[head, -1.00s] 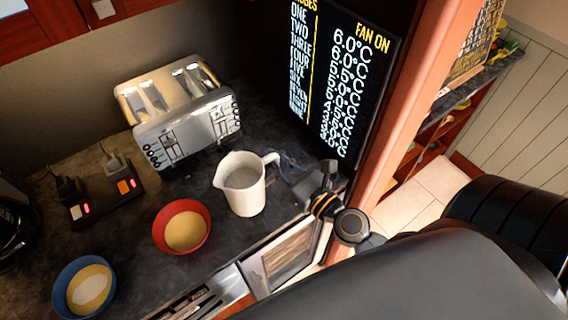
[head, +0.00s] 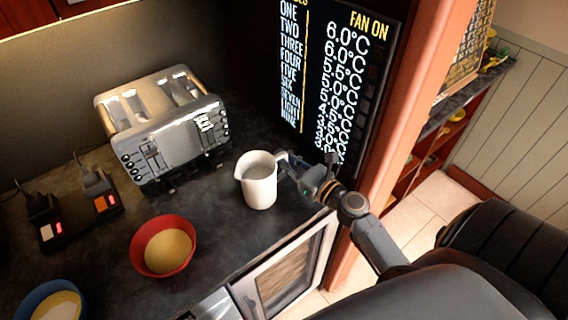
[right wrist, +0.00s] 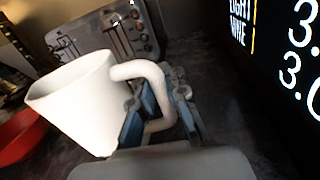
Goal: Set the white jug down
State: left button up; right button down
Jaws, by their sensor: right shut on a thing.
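The white jug (head: 258,182) is upright at the right end of the dark counter (head: 222,235), in front of the toaster. Its handle points right, toward my right gripper (head: 300,176). The right gripper is shut on the jug's handle. In the right wrist view the jug (right wrist: 78,100) fills the left side, and the gripper's fingers (right wrist: 163,112) sit on both sides of the handle. I cannot tell whether the jug's base touches the counter. My left gripper is not in view.
A silver toaster (head: 178,140) stands behind the jug. A red bowl (head: 137,247) and a blue bowl (head: 30,303) are to the left, near a socket block (head: 68,232). A dark display panel (head: 335,75) rises behind the gripper. An appliance door (head: 285,272) is below the counter edge.

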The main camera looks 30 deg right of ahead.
jog(key=shift+f, duration=0.35)
jog(key=c, duration=1.4)
grip_release()
jog(key=shift+f, duration=0.2)
jog(key=shift+o, duration=0.2)
jog(key=shift+s+r, duration=0.1)
jog(key=shift+s, duration=0.05)
jog(key=b+v, duration=0.4)
jog(key=v, duration=0.6)
jog(key=shift+s, duration=0.35)
jog(key=shift+s+d, duration=0.15)
jog(key=shift+s, duration=0.4)
